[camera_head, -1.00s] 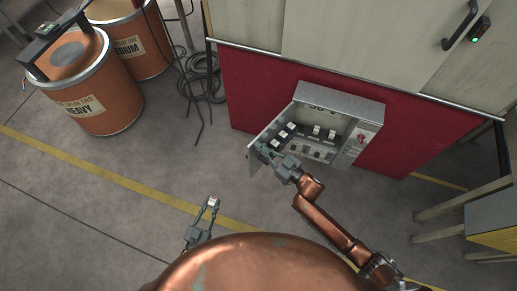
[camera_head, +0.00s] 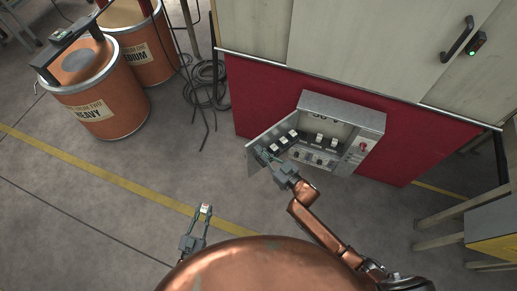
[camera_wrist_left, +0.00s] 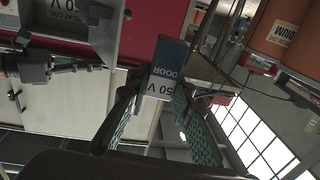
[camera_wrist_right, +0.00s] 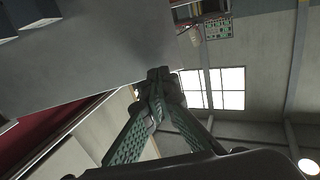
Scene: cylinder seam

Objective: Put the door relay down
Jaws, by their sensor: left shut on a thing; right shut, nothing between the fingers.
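The door relay is a small block with a blue band reading DOOR and a white part reading 50 V. My left gripper (camera_head: 206,213) is shut on the door relay (camera_wrist_left: 163,75), holding it over open floor left of the cabinet; the relay also shows as a small pale block in the head view (camera_head: 206,207). My right gripper (camera_head: 265,158) is shut and empty at the open door of the grey control cabinet (camera_head: 343,107). In the right wrist view its fingertips (camera_wrist_right: 158,75) meet near a grey panel; I cannot tell whether they touch it.
Inside the cabinet are several white relays and a label panel; a red button (camera_head: 363,147) sits on its right side. Orange drums (camera_head: 105,103) and coiled cables (camera_head: 205,85) stand at upper left.

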